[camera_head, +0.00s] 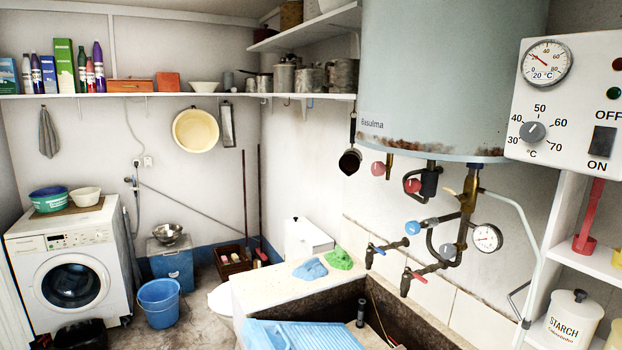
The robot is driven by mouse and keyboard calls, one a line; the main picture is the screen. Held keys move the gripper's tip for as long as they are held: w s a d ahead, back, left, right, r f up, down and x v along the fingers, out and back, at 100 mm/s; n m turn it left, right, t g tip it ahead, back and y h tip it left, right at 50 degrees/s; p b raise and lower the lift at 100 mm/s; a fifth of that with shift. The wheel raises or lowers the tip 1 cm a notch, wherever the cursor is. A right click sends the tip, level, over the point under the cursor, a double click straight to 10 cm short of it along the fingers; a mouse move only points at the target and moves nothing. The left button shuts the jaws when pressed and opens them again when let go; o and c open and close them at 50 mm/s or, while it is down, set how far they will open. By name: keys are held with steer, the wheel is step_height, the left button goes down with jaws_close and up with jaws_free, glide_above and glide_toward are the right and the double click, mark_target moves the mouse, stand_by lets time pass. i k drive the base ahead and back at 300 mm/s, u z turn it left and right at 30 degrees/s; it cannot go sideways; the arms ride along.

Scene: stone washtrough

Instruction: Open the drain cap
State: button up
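The stone washtrough (425,325) is at the bottom centre, with a pale rim and a dark inside. A small dark upright cylinder (361,312) stands inside it near the back wall; I cannot tell whether it is the drain cap or a drain pipe. A blue ribbed washboard-like panel (300,335) covers the trough's front left, and the trough floor is mostly hidden. My gripper is not in view.
Blue (310,269) and green (338,258) cloths lie on the rim. A blue bucket (159,302) stands on the floor at left.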

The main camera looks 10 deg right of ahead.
mark_target(378, 168)
steer(key=z, duration=0.35)
steer(key=k, duration=0.15)
steer(key=u, duration=0.75)
steer(key=i, duration=2.15)
steer(key=z, duration=0.4)
